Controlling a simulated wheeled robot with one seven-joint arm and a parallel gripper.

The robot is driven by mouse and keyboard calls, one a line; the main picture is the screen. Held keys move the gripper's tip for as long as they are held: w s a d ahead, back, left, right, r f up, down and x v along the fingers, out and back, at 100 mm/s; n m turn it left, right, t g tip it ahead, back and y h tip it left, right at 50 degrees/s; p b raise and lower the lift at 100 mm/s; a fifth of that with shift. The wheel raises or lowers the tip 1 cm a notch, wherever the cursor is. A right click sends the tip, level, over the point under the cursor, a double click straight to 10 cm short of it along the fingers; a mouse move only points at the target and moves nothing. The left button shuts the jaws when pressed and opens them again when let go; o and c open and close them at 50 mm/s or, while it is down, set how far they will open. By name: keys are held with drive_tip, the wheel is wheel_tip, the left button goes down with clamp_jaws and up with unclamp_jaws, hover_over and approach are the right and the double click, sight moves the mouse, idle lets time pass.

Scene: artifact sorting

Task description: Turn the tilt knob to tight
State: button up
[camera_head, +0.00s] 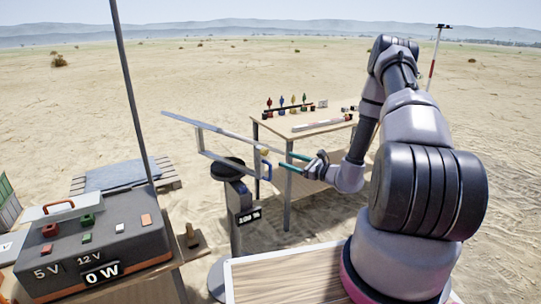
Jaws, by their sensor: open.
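A dark pedestal (236,215) with a round black top and a small white-lettered display stands left of centre. A long grey tilted frame (215,138) reaches over it. I cannot tell which is the tilt knob, nor read any tight marking. My gripper (287,161) comes in from the right with its two teal fingers apart, pointing left at these parts. Its tips look close to them; contact cannot be made out.
A wooden table (270,124) with small coloured items stands behind my gripper. A grey power box (95,250) reading 0 W sits on a table at the lower left, beside a dark pole (133,95). A pallet with a blue-grey panel (118,175) lies on the sand.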

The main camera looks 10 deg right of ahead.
sight(267, 153)
drive_tip(key=x, duration=1)
drive_tip(key=shift+w+a, duration=0.15)
drive_tip(key=shift+a, duration=0.05)
drive_tip(key=shift+c, duration=0.4)
clamp_jaws()
